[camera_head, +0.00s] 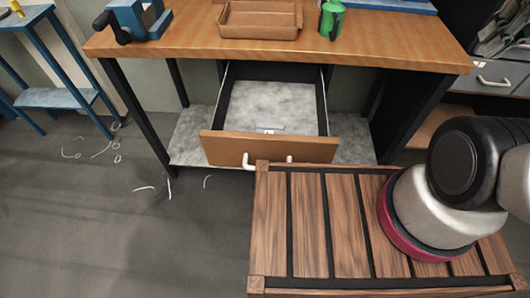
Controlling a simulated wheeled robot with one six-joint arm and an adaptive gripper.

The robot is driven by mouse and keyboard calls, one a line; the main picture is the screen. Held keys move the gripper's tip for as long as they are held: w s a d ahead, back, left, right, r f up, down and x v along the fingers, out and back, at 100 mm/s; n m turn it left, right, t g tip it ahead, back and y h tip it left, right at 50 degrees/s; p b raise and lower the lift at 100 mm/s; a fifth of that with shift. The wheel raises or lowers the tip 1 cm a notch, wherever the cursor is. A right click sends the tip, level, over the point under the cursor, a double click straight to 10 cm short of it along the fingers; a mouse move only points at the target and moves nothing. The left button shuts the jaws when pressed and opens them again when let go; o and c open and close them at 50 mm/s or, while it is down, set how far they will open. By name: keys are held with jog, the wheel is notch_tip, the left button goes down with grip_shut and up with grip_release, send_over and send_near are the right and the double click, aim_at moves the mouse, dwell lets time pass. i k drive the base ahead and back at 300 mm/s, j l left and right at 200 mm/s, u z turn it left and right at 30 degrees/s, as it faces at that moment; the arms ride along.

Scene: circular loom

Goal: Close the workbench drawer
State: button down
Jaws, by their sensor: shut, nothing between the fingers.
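The workbench (390,45) has a wooden top and dark legs. Its drawer (225,143) is pulled out toward me, showing dark side walls and a mottled grey floor. A small grey item with a white label (270,130) lies inside near the front. My gripper is not in view; only part of my arm shows at the right, apart from the drawer in the picture.
On the bench top are a blue vise (140,20), a wooden tray (258,31) and a green bottle (331,18). A blue stand (75,60) is at the left. A grey drawer unit (500,78) is at the right. White scraps (145,187) lie on the open floor left.

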aim_at(290, 94)
jog(key=k+j+z, duration=0.15)
jog(key=k+j, duration=0.2)
jog(key=k+j+z, duration=0.15)
jog(key=j, duration=0.25)
jog(key=k+j+z, duration=0.15)
jog(key=j, duration=0.25)
jog(key=k+j+z, duration=0.15)
jog(key=i+j+z, duration=0.2)
jog(key=j, duration=0.55)
jog(key=j+z, duration=0.25)
jog(key=j, duration=0.45)
jog(key=j+z, duration=0.25)
jog(key=j, duration=0.25)
jog(key=j+z, duration=0.25)
jog(key=j, duration=0.2)
